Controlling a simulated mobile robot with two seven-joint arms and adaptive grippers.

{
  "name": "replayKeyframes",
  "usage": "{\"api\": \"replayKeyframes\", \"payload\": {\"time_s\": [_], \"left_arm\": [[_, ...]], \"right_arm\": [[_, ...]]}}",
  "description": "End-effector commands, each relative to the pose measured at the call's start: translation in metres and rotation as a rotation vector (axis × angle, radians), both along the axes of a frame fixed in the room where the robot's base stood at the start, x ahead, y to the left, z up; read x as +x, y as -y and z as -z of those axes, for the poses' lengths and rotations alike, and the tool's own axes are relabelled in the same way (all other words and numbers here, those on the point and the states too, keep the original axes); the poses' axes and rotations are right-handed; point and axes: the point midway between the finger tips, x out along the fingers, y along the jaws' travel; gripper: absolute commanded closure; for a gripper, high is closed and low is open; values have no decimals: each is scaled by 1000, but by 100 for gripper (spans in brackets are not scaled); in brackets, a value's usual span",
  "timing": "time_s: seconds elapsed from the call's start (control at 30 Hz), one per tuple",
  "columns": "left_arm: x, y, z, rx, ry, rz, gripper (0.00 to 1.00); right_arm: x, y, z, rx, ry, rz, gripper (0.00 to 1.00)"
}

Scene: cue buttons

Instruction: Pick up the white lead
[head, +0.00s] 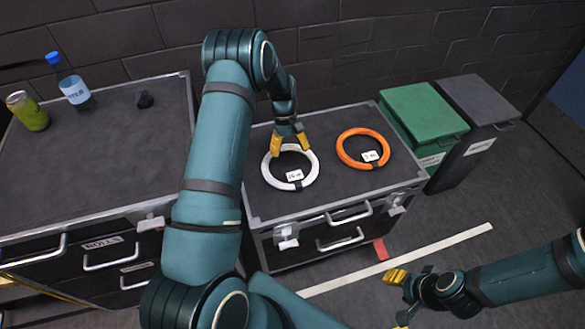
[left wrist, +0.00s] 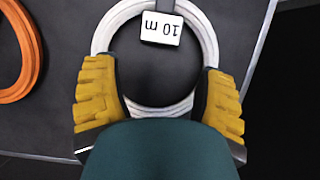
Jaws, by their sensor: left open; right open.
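The white lead (head: 267,171) is a coiled ring with a small white label, lying on the dark top of a flight case. In the left wrist view the white lead (left wrist: 206,30) shows its label reading "10 m". My left gripper (head: 289,146) is open above the far side of the coil. In the left wrist view its yellow fingers (left wrist: 160,95) stand to either side of the ring's near part; whether they touch it I cannot tell. My right gripper (head: 398,300) is open and empty, low at the right over the floor.
An orange lead (head: 345,154) with its own label lies right of the white one; it also shows in the left wrist view (left wrist: 14,55). A larger case (head: 120,130) at left bears a bottle (head: 74,90) and a green can (head: 28,112). Green (head: 420,110) and grey (head: 475,98) bins stand at right.

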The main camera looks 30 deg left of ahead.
Motion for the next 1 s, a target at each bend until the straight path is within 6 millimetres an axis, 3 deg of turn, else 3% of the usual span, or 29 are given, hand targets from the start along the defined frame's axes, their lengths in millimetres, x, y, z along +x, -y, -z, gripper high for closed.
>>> {"api": "replayKeyframes", "payload": {"time_s": [0.1,0.43,0.7,1.0], "left_arm": [[-5,6,19,-1,-2,0,29],[-10,12,37,-1,1,1,29],[-20,23,71,0,0,0,29],[-22,25,76,0,1,0,28]], "right_arm": [[1,0,4,0,2,1,53],[2,0,7,0,4,1,53],[3,1,16,-2,8,2,53],[4,1,16,-1,9,2,53]]}}
